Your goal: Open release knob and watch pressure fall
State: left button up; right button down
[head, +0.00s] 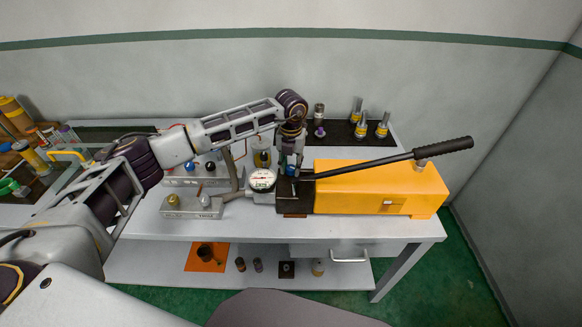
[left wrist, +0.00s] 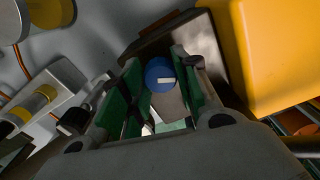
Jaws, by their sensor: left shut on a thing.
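The yellow hand pump (head: 340,199) stands on the bench with its long black-gripped lever (head: 442,146) slanting up to the right. A blue round release knob (left wrist: 160,75) with a white mark sits at the pump's dark front block (head: 300,205). My left gripper (head: 291,170) comes down from above at that block, its fingers shut on the knob. In the left wrist view the green finger pads stand on either side of it. The round white pressure gauge (head: 262,180) faces up just left of the gripper; its reading is too small to tell. My right gripper is not in view.
A grey fitting block with a yellow knob (head: 173,200) lies left of the gauge. A black mat (head: 345,133) with several metal fittings is behind the pump. The lower shelf (head: 150,265) holds small parts and an orange mat (head: 206,257). The bench front is clear.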

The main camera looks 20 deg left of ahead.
aim_at(291, 167)
pick_arm(q)
jog(key=shift+n, duration=1.2)
jog(key=shift+b, duration=0.3)
jog(key=o, duration=1)
jog(key=shift+r, duration=0.15)
jog(key=shift+r, duration=5.9)
